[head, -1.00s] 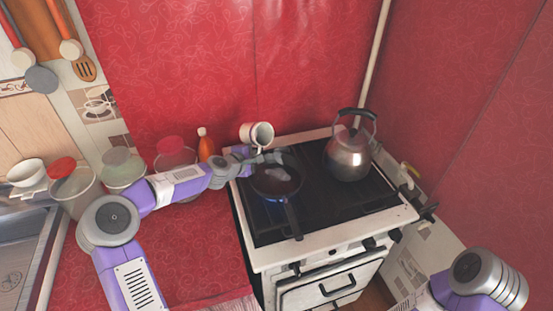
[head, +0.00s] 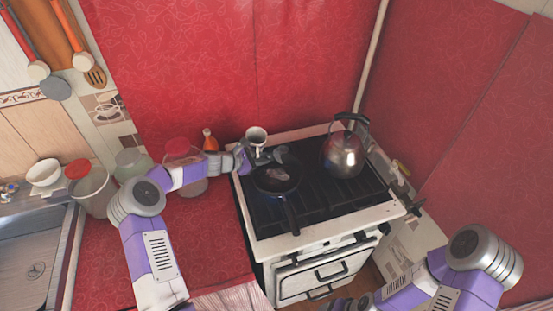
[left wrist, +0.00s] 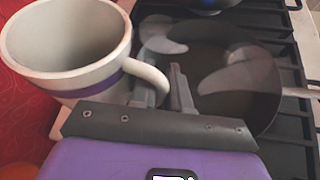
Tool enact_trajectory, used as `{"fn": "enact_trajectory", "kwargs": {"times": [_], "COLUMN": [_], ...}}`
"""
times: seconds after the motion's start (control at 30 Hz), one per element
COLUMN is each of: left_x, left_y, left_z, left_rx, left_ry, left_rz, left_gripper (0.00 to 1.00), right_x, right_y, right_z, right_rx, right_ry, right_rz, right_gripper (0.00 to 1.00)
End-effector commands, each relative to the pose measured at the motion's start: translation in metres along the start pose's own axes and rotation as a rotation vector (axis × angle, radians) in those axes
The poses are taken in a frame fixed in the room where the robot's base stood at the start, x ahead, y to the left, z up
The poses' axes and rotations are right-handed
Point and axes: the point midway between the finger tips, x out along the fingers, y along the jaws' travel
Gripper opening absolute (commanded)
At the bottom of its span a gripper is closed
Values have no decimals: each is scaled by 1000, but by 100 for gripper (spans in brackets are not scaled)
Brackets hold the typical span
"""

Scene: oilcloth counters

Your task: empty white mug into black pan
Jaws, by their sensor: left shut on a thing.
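The white mug (head: 257,134) is held at the back left corner of the stove, beside and above the black pan (head: 272,190). In the left wrist view the mug (left wrist: 70,45) has a purple band, and no contents show in the visible part of its inside. It looks close to upright, mouth up. My left gripper (left wrist: 168,92) is shut on the mug's handle; in the head view it is small and partly hidden. The pan (left wrist: 262,100) sits on the stove to the right of the mug, with pale grey patches in it. My right gripper is not visible.
A metal kettle (head: 343,157) stands on the stove right of the pan. An orange bottle (head: 210,141) and lidded jars (head: 92,190) stand on the red counter (head: 190,250) to the left. The sink (head: 35,262) is at far left.

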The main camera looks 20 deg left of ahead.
Motion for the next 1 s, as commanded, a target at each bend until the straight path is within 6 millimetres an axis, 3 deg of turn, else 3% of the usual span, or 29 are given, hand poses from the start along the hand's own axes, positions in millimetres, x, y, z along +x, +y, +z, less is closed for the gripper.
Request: {"fn": "enact_trajectory", "kwargs": {"times": [0.2,0.4,1.0], "left_x": [-4,-6,-7], "left_y": [9,15,18], "left_z": [8,10,11], "left_rx": [-108,-208,-274], "left_ry": [-38,-74,-98], "left_rz": [-49,-96,-128], "left_gripper": [0,0,0], "right_x": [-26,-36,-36], "right_y": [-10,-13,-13], "right_z": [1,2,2], "right_rx": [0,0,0], "right_ry": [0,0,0], "right_rz": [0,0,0], "right_gripper": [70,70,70]}}
